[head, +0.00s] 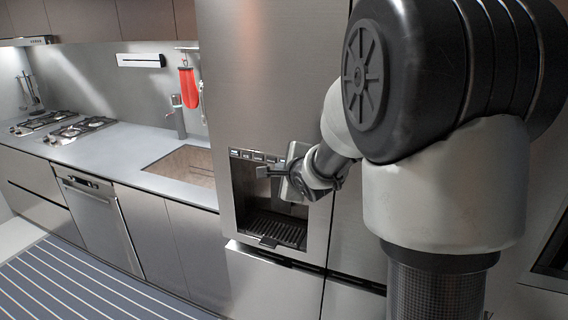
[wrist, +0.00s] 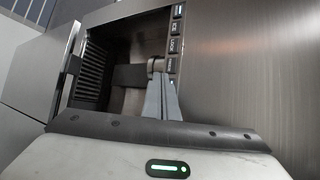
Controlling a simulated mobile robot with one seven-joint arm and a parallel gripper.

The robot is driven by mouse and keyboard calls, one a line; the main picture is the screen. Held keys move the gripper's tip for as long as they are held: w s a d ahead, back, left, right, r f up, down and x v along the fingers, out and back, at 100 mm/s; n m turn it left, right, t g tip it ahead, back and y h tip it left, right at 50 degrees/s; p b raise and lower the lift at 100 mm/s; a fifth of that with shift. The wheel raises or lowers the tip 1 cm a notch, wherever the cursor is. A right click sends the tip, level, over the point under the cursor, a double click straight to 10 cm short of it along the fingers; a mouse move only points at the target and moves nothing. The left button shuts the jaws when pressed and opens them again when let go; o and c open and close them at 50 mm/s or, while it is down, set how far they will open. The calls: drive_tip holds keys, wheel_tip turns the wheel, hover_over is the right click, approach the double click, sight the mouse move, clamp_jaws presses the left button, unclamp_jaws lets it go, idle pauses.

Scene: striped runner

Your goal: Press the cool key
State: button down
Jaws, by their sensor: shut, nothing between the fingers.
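The fridge's dispenser key strip (head: 258,155) runs along the top of the dispenser recess. In the wrist view a row of several small dark keys (wrist: 174,45) runs along the edge of the recess. Their labels are too small to read surely, so I cannot tell which is the cool key. My gripper (head: 262,171) is at the recess, just below the strip in the head view. In the wrist view its fingers (wrist: 163,80) are together and empty, with tips close to the key at the near end of the row. I cannot tell whether they touch it.
The dispenser recess (wrist: 118,45) holds a dark lever and a slatted drip tray (head: 278,230). The fridge door (head: 265,75) is flat and shut around it. A counter (head: 120,150) with a sink (head: 185,166) stands to the left. A striped runner (head: 75,285) covers the floor.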

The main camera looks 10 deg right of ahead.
drive_tip(key=shift+w+d+p, duration=0.25)
drive_tip(key=shift+w+p, duration=0.1)
drive_tip(key=shift+w+d+p, duration=0.2)
drive_tip(key=shift+p, duration=0.15)
idle(0.6)
drive_tip(key=shift+s+a, duration=0.45)
drive_tip(key=shift+s, duration=0.15)
drive_tip(key=s+a+b, duration=0.1)
drive_tip(key=s, duration=0.1)
drive_tip(key=s+a+b, duration=0.1)
drive_tip(key=s+a, duration=0.1)
drive_tip(key=shift+b, duration=0.35)
idle(0.8)
